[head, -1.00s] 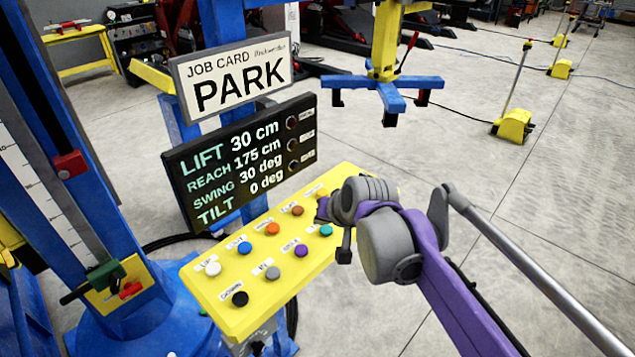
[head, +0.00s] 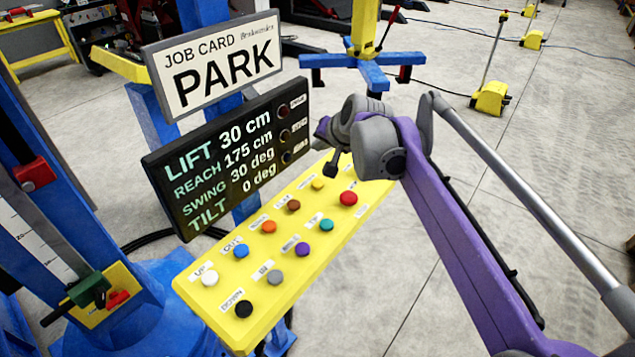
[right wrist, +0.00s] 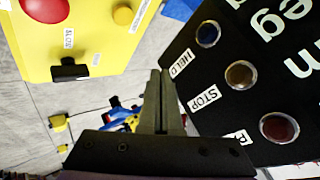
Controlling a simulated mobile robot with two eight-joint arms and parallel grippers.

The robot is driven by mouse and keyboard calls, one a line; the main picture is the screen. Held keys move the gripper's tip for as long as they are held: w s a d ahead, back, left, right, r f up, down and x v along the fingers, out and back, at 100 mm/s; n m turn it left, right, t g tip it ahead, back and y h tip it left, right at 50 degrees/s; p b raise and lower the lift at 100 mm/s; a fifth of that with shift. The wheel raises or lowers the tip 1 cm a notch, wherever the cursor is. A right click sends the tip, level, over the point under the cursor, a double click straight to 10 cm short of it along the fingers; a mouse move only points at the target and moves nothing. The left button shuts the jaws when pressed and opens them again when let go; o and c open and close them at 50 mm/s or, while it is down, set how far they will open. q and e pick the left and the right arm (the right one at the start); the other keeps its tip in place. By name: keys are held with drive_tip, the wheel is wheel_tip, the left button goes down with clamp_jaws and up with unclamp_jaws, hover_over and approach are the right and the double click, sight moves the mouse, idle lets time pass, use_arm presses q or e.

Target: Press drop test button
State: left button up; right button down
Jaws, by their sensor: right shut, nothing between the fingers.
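The yellow button panel (head: 335,224) carries two rows of coloured buttons, with a larger red button (head: 348,198) at its far end; the red button also shows in the right wrist view (right wrist: 46,8). Most labels are too small to read, and I cannot tell which button is the drop test one. My right gripper (head: 329,166) is above the panel's far end, beside the display, and hides part of that end. In the right wrist view its fingers (right wrist: 163,85) are shut and empty, apart from the buttons. My left gripper is not in view.
The black display (head: 225,160) stands along the panel's left side, with three round lamps on its right edge. The PARK job card (head: 213,65) is above it. A black knob (right wrist: 70,71) sits at the panel edge near a SLOW label.

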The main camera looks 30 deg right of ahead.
drive_tip(key=b, duration=0.5)
hover_over(319, 186)
wheel_tip(319, 186, down, 8)
drive_tip(key=shift+r, duration=0.15)
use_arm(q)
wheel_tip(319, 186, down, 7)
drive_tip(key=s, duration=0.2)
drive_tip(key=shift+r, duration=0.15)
use_arm(e)
drive_tip(key=shift+f, duration=0.55)
drive_tip(key=shift+f, duration=0.1)
idle(0.5)
drive_tip(key=shift+f, duration=0.35)
use_arm(q)
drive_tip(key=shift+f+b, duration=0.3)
drive_tip(key=shift+b, duration=0.1)
use_arm(e)
drive_tip(key=shift+f, duration=0.4)
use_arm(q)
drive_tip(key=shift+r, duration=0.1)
use_arm(e)
drive_tip(key=shift+r, duration=0.1)
idle(0.3)
use_arm(q)
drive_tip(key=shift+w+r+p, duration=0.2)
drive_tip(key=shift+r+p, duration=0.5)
drive_tip(key=shift+p, duration=0.05)
use_arm(e)
drive_tip(key=shift+r, duration=0.8)
